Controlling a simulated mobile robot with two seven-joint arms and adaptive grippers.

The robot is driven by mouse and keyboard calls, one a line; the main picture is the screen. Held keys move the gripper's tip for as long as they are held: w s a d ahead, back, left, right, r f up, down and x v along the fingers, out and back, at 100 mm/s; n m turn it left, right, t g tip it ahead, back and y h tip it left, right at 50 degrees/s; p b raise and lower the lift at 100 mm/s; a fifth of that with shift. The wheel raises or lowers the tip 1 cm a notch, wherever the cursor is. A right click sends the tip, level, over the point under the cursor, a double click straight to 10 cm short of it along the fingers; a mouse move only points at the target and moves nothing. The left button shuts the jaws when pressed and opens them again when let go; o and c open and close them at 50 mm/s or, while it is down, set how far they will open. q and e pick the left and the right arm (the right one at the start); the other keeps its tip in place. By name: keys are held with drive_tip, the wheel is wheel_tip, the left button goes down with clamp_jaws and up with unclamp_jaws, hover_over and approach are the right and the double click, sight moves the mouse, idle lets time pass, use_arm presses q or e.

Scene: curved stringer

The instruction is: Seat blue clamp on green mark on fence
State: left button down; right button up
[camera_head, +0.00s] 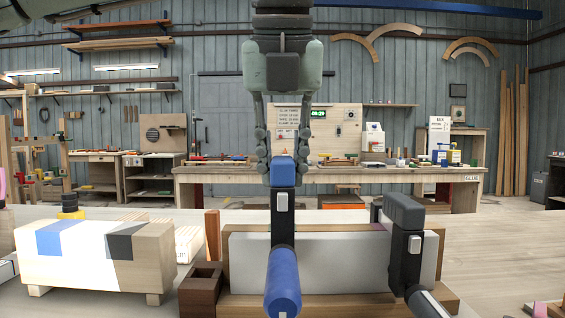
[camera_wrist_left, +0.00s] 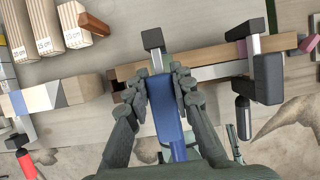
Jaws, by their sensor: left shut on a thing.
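The blue clamp (camera_head: 283,283) stands upright at the fence (camera_head: 320,262), with its blue top between my fingers and its blue handle toward me. My left gripper (camera_head: 277,178) comes down from above and is shut on the clamp's top. In the left wrist view, the blue clamp (camera_wrist_left: 165,108) lies between the fingers of my left gripper (camera_wrist_left: 160,85), and its dark far jaw overlaps the wooden fence (camera_wrist_left: 198,56). Whether the jaws touch the fence is unclear.
A black and grey clamp (camera_head: 405,240) sits on the fence to the right, near a purple mark (camera_head: 377,227). A pale block (camera_head: 95,255) with blue and grey patches stands left. A dark brown open box (camera_head: 203,288) adjoins the fence's left end.

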use_arm(q)
drive_tip(key=shift+f, duration=0.3)
drive_tip(key=shift+f+b, duration=0.15)
drive_tip(key=shift+b, duration=0.2)
drive_tip(key=shift+f+b, duration=1.3)
drive_tip(key=shift+f, duration=0.1)
drive_tip(key=shift+f, duration=0.1)
drive_tip(key=shift+f+b, duration=0.4)
drive_tip(key=shift+b, duration=0.05)
drive_tip(key=c, duration=1.2)
unclamp_jaws()
